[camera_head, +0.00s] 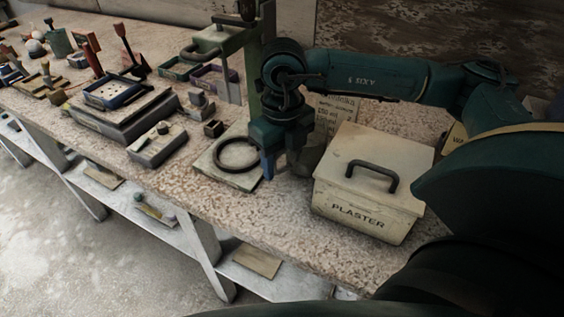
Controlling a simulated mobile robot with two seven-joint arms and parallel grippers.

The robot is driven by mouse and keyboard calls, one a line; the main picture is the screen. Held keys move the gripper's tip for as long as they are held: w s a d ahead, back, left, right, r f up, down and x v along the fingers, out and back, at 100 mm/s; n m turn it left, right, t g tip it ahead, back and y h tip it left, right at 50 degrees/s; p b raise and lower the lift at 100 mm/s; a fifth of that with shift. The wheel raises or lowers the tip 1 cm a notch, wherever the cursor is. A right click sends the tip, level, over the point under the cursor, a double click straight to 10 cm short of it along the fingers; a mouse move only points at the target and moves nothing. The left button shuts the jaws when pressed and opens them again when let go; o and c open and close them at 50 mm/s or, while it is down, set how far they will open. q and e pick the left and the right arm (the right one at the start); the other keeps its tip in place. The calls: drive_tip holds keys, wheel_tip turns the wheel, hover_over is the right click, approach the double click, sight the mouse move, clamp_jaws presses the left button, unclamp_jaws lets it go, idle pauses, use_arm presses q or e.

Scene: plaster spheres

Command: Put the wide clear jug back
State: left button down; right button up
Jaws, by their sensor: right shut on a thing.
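My right gripper (283,167) points down over the bench, just left of the plaster box, with its arm coming in from the right. It is shut on what looks like the wide clear jug (311,157), a greyish see-through shape at its fingers. The gripper and the box hide much of the jug, and I cannot tell whether its base touches the bench. My left gripper is not in view.
A lidded box marked PLASTER (367,190) stands close on the right. A pale board with a dark ring (237,154) lies to the left, beside a green upright stand (251,65). A lettered card (335,112) stands behind. The bench's front strip is clear.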

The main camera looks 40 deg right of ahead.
drive_tip(key=shift+f, duration=0.9)
drive_tip(key=o, duration=1.1)
drive_tip(key=shift+c, duration=0.2)
drive_tip(key=o, duration=0.4)
drive_tip(key=shift+o, duration=0.2)
drive_tip(key=shift+r, duration=0.35)
wheel_tip(320, 180, up, 7)
drive_tip(key=shift+r, duration=0.1)
